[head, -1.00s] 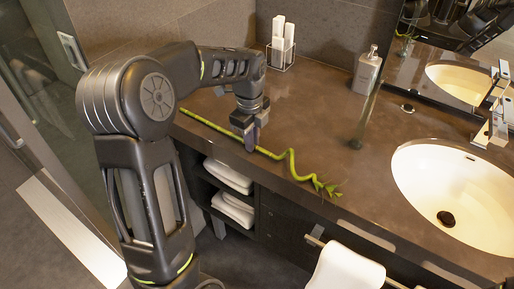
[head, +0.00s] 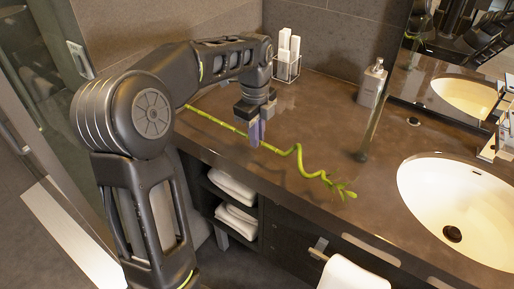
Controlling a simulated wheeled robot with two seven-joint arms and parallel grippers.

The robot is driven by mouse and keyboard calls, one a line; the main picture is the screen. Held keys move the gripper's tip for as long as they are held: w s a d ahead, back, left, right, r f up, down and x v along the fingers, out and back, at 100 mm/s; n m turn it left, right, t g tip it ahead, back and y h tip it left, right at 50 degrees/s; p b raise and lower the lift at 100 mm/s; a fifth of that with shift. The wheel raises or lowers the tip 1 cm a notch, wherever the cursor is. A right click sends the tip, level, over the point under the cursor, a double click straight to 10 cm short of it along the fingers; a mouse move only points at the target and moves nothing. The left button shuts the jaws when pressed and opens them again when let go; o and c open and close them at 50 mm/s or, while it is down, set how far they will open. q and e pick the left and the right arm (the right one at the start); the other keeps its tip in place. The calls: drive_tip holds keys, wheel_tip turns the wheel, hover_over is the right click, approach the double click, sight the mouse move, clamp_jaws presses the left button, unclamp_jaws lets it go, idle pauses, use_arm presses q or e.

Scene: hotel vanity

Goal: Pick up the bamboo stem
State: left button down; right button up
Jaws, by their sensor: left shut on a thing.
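The bamboo stem (head: 285,152) is long, thin and green. It runs along the counter near its front edge, straight on the left, curling on the right and ending in small leaves. My left gripper (head: 256,134) points down from above and is shut on the stem at its straight part, just before the curl. The fingers cover a short piece of the stem there. Whether the stem is clear of the counter cannot be told. My right gripper does not show.
The brown counter (head: 330,110) carries a white sink (head: 440,190) at the right, a soap bottle (head: 371,85) and a rack of white items (head: 287,58) at the back. A mirror stands behind. Folded towels (head: 236,188) lie on shelves below. A white towel hangs in front.

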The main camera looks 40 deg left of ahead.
use_arm(q)
drive_tip(key=shift+r, duration=1.95)
